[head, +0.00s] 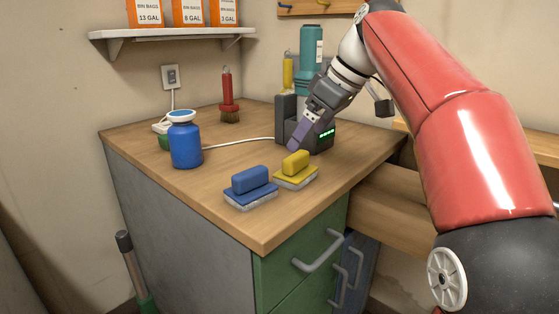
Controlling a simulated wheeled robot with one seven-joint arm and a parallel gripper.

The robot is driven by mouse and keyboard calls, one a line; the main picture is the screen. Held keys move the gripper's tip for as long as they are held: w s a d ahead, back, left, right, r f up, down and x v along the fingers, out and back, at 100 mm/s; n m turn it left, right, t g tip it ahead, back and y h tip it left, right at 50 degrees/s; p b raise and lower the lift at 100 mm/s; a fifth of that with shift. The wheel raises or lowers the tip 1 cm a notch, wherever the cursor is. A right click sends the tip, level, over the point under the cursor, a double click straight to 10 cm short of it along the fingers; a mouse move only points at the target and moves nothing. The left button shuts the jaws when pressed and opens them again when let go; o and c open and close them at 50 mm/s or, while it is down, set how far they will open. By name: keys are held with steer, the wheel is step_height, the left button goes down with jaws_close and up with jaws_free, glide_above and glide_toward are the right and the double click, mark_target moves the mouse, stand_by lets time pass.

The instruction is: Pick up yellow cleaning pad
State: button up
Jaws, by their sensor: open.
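The yellow cleaning pad (296,170) lies on the wooden counter right of the middle, its yellow grip block on top of a flat pale base. A similar blue cleaning pad (251,187) lies just to its left and nearer the front edge. My gripper (296,147) reaches down from the upper right, its purple fingers just behind and above the yellow pad. It is open and holds nothing that I can see. I cannot tell whether the fingertips touch the pad.
A black charger (289,119) with green lights stands right behind my gripper, with a teal bottle (311,48) behind. A blue jar (185,142) and a red brush (229,96) stand to the left. The counter's left front is clear. A shelf (170,34) with boxes hangs above.

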mark_target(297, 155)
steer(key=shift+w+a+f, duration=0.15)
steer(key=shift+a+f, duration=0.1)
steer(key=x, duration=0.2)
steer(key=b+x, duration=0.1)
steer(key=x, duration=0.4)
steer(key=shift+w+d+f, duration=0.1)
steer(key=shift+w+d, duration=0.15)
steer(key=shift+d, duration=0.1)
steer(key=shift+c, duration=0.2)
steer(key=c, duration=1.1)
steer(key=shift+o, duration=0.2)
